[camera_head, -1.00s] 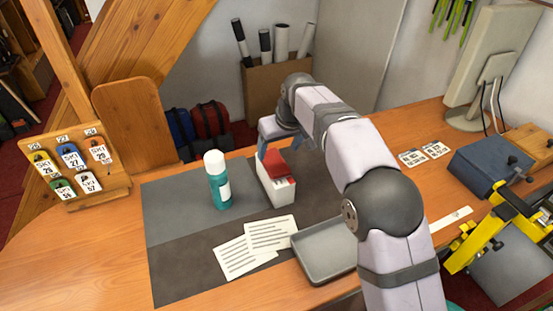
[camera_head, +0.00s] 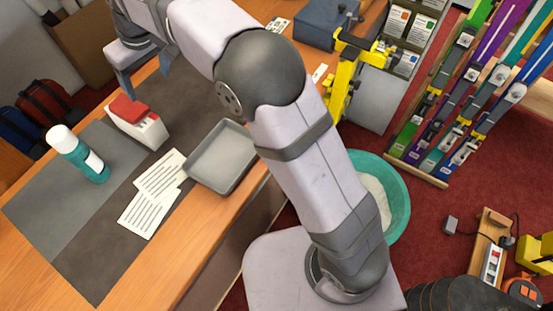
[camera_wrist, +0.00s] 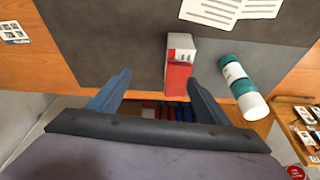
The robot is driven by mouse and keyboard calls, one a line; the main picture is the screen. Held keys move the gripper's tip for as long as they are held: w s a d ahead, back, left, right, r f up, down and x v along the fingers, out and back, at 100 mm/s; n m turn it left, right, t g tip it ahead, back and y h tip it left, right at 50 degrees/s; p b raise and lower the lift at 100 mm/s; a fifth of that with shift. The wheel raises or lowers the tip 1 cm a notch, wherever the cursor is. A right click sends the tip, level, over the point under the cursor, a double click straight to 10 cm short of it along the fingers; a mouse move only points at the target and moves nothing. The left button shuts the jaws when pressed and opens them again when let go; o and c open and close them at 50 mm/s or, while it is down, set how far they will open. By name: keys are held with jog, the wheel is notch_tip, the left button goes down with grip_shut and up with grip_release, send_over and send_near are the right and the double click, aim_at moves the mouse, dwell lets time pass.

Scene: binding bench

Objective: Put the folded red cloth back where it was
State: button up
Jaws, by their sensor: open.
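The folded red cloth (camera_head: 128,108) lies at the top of a small white box (camera_head: 150,133) on the dark mat. In the wrist view the cloth (camera_wrist: 178,76) covers the part of the box nearer to my gripper, and the box's other end (camera_wrist: 181,44) shows. I cannot tell how deep the cloth sits. My gripper (camera_head: 146,80) is open and empty, just above and behind the box in the head view. In the wrist view the box lies ahead, between the lines of my open fingers (camera_wrist: 161,84), nearer the right one.
A teal bottle with a white cap (camera_head: 80,155) stands beside the box. Printed sheets (camera_head: 150,190) and a grey tray (camera_head: 222,158) lie nearer the front edge. A yellow vise (camera_head: 350,75) is at the right end. The mat (camera_head: 55,190) has free room left of the sheets.

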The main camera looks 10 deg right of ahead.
jog(key=s+d+f+m+h, duration=0.1)
jog(key=s+d+f, duration=0.1)
jog(key=d, duration=0.5)
jog(key=s+d+f+m, duration=0.2)
jog(key=d, duration=0.4)
jog(key=s+d+f+m+g, duration=0.1)
jog(key=s+d+f+m, duration=0.1)
jog(key=s+d+f, duration=0.3)
jog(key=s+d+f+m+g+h, duration=0.1)
jog(key=s+d+f, duration=0.4)
jog(key=s+d, duration=0.8)
jog(key=s+m+g, duration=0.1)
jog(key=s, duration=0.3)
jog(key=shift+d+m+h, duration=0.3)
jog(key=shift+d+m, duration=0.05)
jog(key=shift+m, duration=0.05)
